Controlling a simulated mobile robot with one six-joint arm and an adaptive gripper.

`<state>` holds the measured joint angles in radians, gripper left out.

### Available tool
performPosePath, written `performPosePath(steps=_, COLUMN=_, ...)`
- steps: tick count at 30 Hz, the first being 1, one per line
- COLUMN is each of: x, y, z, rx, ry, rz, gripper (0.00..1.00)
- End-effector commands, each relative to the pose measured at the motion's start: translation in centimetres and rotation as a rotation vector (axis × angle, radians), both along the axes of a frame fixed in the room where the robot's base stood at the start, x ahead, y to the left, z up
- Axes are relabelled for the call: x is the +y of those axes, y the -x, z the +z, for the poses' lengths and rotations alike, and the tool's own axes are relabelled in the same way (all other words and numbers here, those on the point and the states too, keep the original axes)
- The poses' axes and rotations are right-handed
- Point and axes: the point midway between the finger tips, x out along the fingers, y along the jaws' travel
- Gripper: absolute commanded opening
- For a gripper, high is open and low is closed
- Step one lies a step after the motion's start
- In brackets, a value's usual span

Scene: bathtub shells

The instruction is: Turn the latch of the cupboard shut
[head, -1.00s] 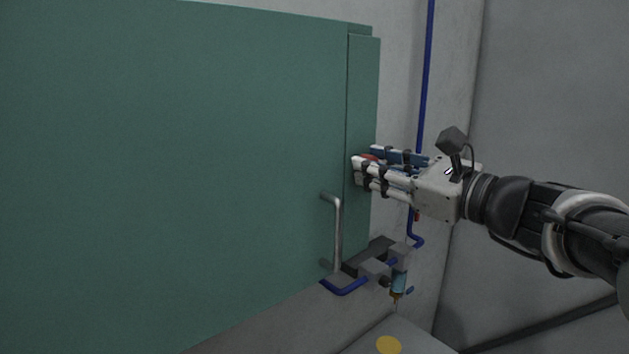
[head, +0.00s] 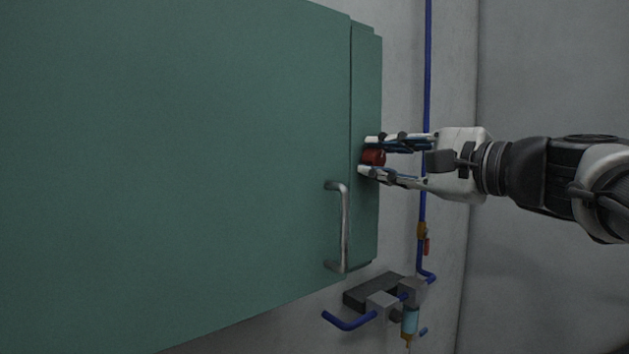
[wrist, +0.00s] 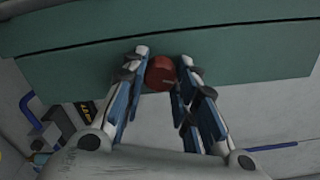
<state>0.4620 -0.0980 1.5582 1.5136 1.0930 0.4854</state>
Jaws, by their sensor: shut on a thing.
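The green cupboard (head: 190,170) fills the left of the head view, with its door closed flat beside a narrow green side strip (head: 366,90). The latch is a red knob (head: 374,157) on that strip, and it also shows in the wrist view as a round red knob (wrist: 161,72). My gripper (head: 372,155) reaches in from the right, its fingers above and below the knob. In the wrist view my gripper (wrist: 163,68) has a finger on each side of the knob and is shut on it. The fingers partly hide the latch.
A metal bar handle (head: 342,228) stands out from the door below and left of the latch. A blue pipe (head: 427,110) runs down the grey wall to the right. A pipe fitting with a light-blue cylinder (head: 410,320) sits below the cupboard.

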Motion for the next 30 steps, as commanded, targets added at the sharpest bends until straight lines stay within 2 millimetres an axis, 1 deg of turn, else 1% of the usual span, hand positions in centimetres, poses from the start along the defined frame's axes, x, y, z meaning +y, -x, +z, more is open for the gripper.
performPosePath(steps=1, x=0.02, y=0.02, z=-0.35, rx=-0.027, ry=0.035, rz=0.001, gripper=0.03)
performPosePath(steps=6, x=0.04, y=0.03, z=-0.26, rx=-0.103, ry=0.14, rz=0.001, gripper=0.03)
performPosePath(steps=15, x=0.05, y=0.04, z=-0.11, rx=-0.191, ry=0.262, rz=0.002, gripper=0.03)
performPosePath(steps=21, x=0.04, y=0.02, z=-0.07, rx=-0.215, ry=0.297, rz=0.002, gripper=0.03)
performPosePath(steps=30, x=0.05, y=0.02, z=0.0, rx=-0.222, ry=0.306, rz=0.002, gripper=0.03)
